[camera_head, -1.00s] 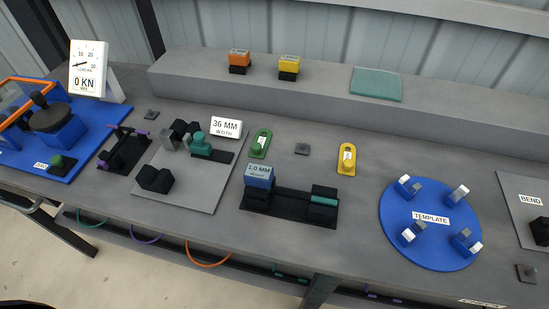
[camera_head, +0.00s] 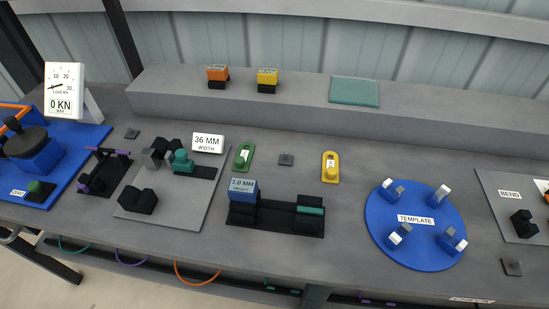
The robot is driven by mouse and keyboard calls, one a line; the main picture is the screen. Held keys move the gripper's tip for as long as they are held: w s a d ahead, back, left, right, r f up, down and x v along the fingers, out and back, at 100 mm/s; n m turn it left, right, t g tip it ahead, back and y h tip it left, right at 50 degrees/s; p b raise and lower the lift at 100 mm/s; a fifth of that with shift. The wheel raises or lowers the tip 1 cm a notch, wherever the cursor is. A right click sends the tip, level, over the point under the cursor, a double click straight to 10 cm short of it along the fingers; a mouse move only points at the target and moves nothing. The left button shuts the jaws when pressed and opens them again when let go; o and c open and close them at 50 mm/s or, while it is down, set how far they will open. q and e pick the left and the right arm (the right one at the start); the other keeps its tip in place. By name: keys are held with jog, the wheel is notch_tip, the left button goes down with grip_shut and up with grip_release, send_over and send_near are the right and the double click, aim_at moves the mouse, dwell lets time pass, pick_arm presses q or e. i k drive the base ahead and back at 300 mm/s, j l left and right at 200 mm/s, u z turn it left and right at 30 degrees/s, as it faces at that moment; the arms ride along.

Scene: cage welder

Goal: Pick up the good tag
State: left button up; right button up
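A green tag (camera_head: 244,158) with a small white label lies on the grey bench, right of the 36 MM width sign. A yellow tag (camera_head: 330,167) with a white label lies further right, near the blue template disc. The label writing on both tags is too small to read, so I cannot tell from it which one is the good tag. Neither of my grippers shows in the head view.
The bench (camera_head: 290,265) holds a blue template disc (camera_head: 380,243), a black height gauge (camera_head: 270,218), a grey width plate (camera_head: 190,215) and a blue load tester (camera_head: 85,150). A raised shelf (camera_head: 300,103) bears orange and yellow blocks and a teal pad (camera_head: 355,92).

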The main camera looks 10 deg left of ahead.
aim_at(242, 161)
jog(key=k+j+z, duration=0.15)
jog(key=j+z, duration=0.3)
jog(key=k+j+z, duration=0.2)
jog(key=j+z, duration=0.15)
jog(key=z, duration=0.15)
